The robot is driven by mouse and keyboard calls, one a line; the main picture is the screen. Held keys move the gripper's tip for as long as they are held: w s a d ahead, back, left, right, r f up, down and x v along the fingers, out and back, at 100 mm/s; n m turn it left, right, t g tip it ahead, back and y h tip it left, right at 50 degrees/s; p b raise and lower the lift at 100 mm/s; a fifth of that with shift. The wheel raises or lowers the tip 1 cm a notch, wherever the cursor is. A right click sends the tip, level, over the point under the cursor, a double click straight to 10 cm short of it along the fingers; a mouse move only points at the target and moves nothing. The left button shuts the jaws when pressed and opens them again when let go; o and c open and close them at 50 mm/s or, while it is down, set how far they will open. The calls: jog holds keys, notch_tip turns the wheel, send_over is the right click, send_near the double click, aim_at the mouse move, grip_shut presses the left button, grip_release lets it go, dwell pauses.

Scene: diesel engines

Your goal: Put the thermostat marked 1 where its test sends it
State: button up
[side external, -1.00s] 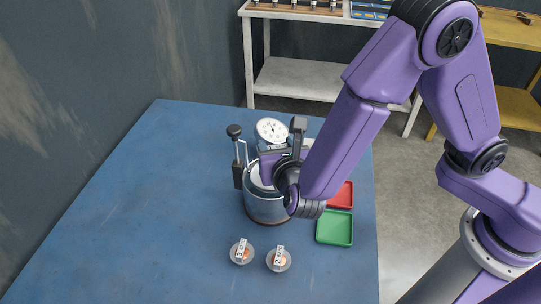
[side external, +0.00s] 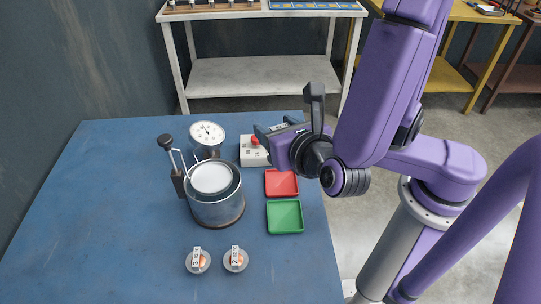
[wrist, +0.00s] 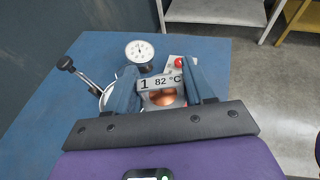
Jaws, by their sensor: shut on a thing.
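My gripper (wrist: 160,82) is shut on a thermostat (wrist: 162,98) with a copper-coloured body and a tag reading "1 82 °C". In the side view my gripper (side external: 270,134) is raised at the back right, over or near a white box with a red knob; the held thermostat is mostly hidden there. The metal pot (side external: 217,206) stands left of it, with a pale round surface inside. A dial gauge (side external: 207,133) is behind the pot. A red tray (side external: 282,183) and a green tray (side external: 285,217) lie right of the pot; no thermostat shows in either.
Two other thermostats, tagged 3 (side external: 197,261) and 2 (side external: 236,260), sit on round dishes at the front. A lever with a black knob (side external: 167,140) rises beside the pot. The white box (side external: 254,151) stands behind the red tray. The blue table's left side is clear.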

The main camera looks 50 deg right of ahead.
jog(key=s+d+f+m+g+h, duration=0.35)
jog(key=s+d+f, duration=0.5)
jog(key=d, duration=0.35)
jog(key=shift+m+t+h, duration=0.25)
jog(key=shift+m+h, duration=0.1)
jog(key=shift+w+a+f, duration=0.65)
jog(key=shift+w+f, duration=1.15)
jog(key=shift+w, duration=0.45)
jog(key=shift+w+a+f, duration=0.6)
jog(key=shift+w+f, duration=1.15)
jog(key=shift+w, duration=0.55)
jog(key=shift+w+a+f, duration=0.65)
jog(key=shift+w+f, duration=1.15)
jog(key=shift+w, duration=0.45)
jog(key=shift+f, duration=1.5)
jog(key=o, duration=1.2)
jog(key=shift+f, duration=0.1)
jog(key=shift+c, duration=0.2)
